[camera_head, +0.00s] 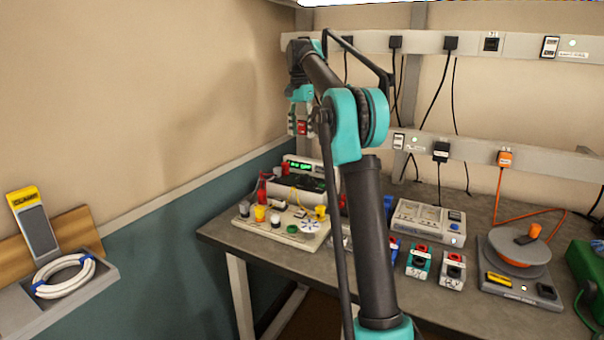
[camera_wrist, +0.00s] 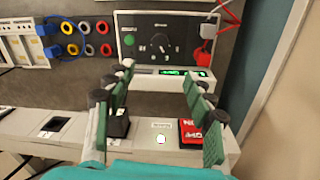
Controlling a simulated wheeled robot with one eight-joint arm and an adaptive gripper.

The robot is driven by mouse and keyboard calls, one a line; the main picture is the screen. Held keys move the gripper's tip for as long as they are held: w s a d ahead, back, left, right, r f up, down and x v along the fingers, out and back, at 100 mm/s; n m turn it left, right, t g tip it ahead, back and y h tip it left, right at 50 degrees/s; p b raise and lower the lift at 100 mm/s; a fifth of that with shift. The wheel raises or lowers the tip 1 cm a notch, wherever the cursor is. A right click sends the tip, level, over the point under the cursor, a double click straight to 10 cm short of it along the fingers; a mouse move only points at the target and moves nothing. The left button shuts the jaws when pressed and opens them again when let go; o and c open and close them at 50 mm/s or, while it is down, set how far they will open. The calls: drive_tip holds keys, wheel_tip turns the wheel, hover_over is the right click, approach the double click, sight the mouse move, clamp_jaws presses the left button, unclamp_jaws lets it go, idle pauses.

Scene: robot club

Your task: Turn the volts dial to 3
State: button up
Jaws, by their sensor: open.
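A black dial (camera_wrist: 161,43) with small marks around it sits on the dark top panel of a power supply (camera_wrist: 145,20) in the wrist view. Its label and pointer setting are too small to read. The power supply's green lit display (camera_wrist: 195,73) faces the near side there; in the head view the power supply (camera_head: 300,166) stands at the table's back left corner. My gripper (camera_wrist: 158,73) is open and empty, its fingers apart on either side below the dial in the picture. In the head view my gripper (camera_head: 301,122) hangs above the power supply, not touching it.
A socket rail (camera_wrist: 60,123) carries a black plug and a red switch (camera_wrist: 193,134) near my fingers. A board with knobs (camera_head: 285,225) stands in front of the power supply.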

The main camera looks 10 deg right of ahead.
sight(304, 175)
drive_tip(key=f, duration=1.6)
drive_tip(key=shift+s+d+f, duration=0.3)
drive_tip(key=shift+s+d, duration=0.05)
drive_tip(key=c, duration=1.2)
